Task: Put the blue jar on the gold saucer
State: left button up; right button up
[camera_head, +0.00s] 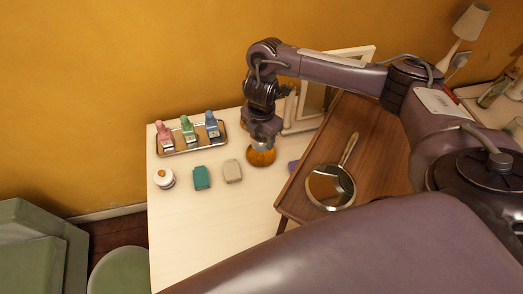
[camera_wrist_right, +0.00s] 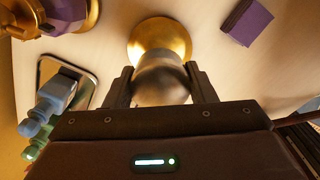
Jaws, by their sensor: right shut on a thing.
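The gold saucer (camera_head: 261,158) lies on the pale tabletop, just below my right gripper (camera_head: 264,137). In the right wrist view, the gold saucer (camera_wrist_right: 160,32) shows beyond the fingertips. My right gripper (camera_wrist_right: 160,88) is shut on a rounded jar (camera_wrist_right: 161,80), which looks greyish and shadowed, so its blue colour is not clear. The jar overlaps the saucer in this view; I cannot tell whether they touch. The gripper hides most of the jar in the head view. My left gripper is not in view.
A tray (camera_head: 190,147) holds pink, green and blue bottles behind. A white jar (camera_head: 165,178), teal box (camera_head: 202,178) and beige box (camera_head: 232,171) stand left of the saucer. A purple box (camera_head: 293,166) and hand mirror (camera_head: 331,186) are to the right. The front tabletop is clear.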

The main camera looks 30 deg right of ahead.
aim_at(261, 154)
jog(key=shift+f+b, duration=1.15)
jog(key=shift+f, duration=1.7)
jog(key=shift+f, duration=0.1)
jog(key=o, duration=1)
notch_tip(261, 154, up, 12)
jog(key=p, duration=0.5)
jog(key=shift+r, duration=0.2)
